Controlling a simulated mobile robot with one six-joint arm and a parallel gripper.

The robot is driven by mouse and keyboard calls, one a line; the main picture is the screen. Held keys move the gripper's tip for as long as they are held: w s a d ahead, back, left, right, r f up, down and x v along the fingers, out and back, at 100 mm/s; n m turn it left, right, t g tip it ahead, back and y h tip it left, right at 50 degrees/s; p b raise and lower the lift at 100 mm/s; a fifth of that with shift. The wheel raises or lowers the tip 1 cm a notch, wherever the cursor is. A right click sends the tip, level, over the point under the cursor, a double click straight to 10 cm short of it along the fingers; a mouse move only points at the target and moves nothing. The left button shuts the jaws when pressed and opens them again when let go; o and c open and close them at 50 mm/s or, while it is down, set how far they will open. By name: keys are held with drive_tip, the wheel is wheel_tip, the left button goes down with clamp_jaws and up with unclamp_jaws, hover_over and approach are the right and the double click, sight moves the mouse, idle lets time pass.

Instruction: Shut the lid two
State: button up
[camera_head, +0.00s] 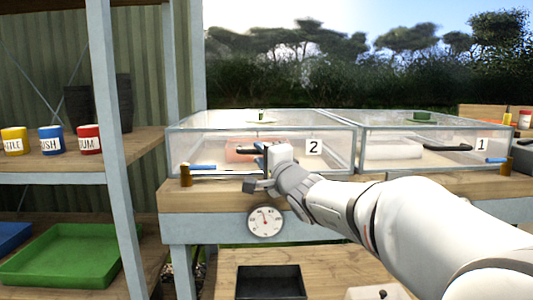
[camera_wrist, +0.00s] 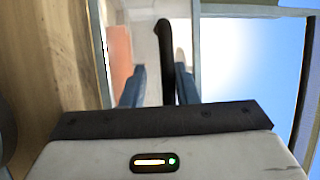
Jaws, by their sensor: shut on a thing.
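Glass case two (camera_head: 340,165), with a white "2" label (camera_head: 313,146), stands on the wooden bench, its clear top pane framed in pale edges. A dark curved handle (camera_wrist: 165,42) shows between the two fingers of my gripper (camera_wrist: 158,85) in the wrist view. My gripper (camera_head: 262,172) is at the front of case two, left of the label, shut on this handle. In the head view the gripper hides much of the handle. I cannot tell from the clear glass whether lid two sits fully down.
Glass case one (camera_head: 360,150), with a "1" label (camera_head: 482,144) and a dark handle (camera_head: 447,147), stands to the right. A brown peg (camera_head: 186,176) and a blue rod (camera_head: 203,167) are at case two's left front. A dial (camera_head: 265,221) hangs below. Coloured mugs (camera_head: 52,140) stand on the left shelf.

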drive_tip(key=shift+f, duration=0.15)
drive_tip(key=shift+d, duration=0.1)
drive_tip(key=shift+s+d, duration=0.2)
drive_tip(key=shift+s, duration=0.05)
drive_tip(key=r+p+v, duration=0.1)
drive_tip(key=v, duration=0.6)
drive_tip(key=shift+f, duration=0.45)
drive_tip(key=shift+s+a, duration=0.15)
